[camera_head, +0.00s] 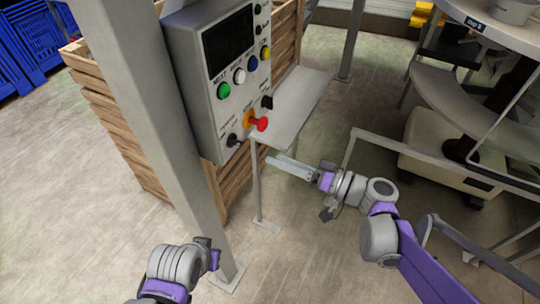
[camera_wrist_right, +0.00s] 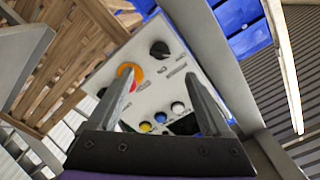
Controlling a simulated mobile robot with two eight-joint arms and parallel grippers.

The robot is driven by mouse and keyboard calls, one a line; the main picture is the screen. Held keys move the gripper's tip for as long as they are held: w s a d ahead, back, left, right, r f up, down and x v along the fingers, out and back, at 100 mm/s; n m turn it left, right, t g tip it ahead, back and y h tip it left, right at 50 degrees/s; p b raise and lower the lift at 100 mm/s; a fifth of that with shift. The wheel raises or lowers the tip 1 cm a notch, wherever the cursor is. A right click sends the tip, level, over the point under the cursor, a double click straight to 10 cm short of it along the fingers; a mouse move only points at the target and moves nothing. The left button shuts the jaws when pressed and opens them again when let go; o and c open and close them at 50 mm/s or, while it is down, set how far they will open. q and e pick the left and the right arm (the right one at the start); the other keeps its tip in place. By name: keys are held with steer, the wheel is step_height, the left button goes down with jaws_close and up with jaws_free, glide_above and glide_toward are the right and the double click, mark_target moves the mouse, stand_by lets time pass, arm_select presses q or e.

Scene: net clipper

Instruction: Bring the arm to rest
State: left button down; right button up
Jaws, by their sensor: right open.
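My right gripper (camera_head: 298,172) is in front of and below the control box in the head view, with clear air between them. In the right wrist view its two fingers (camera_wrist_right: 157,82) stand apart with nothing between them. The grey control box (camera_head: 205,90) carries a dark screen, coloured buttons, black knobs and a red stop button (camera_head: 262,123) on a yellow base. The box's face also fills the middle of the right wrist view (camera_wrist_right: 190,72), tilted. My left arm's end (camera_head: 208,255) shows at the lower left; its fingers cannot be made out.
A grey post (camera_head: 150,110) stands left of the control box. A small metal shelf (camera_head: 300,105) is beside the box, and a wooden crate (camera_head: 125,140) behind. Metal railing (camera_head: 430,155) and a machine (camera_head: 440,100) stand at right. Blue crates (camera_head: 30,45) are far left. Floor is bare below.

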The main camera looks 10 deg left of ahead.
steer(key=shift+s+d, duration=0.1)
steer(key=shift+s, duration=0.05)
stand_by(0.4)
steer(key=s+d+f+m+h+p, duration=0.1)
steer(key=s+d+f+m+h, duration=0.1)
steer(key=s+d+f+h, duration=0.4)
steer(key=s+d+f+m+h+p, duration=0.1)
steer(key=s+d+f+m+h, duration=0.2)
steer(key=s+d+f+h, duration=0.3)
steer(key=s+d+h, duration=0.4)
steer(key=d+h, duration=0.1)
steer(key=d, duration=0.3)
steer(key=shift+s+f+g+p, duration=0.25)
steer(key=shift+g+p, duration=0.05)
steer(key=shift+g, duration=0.1)
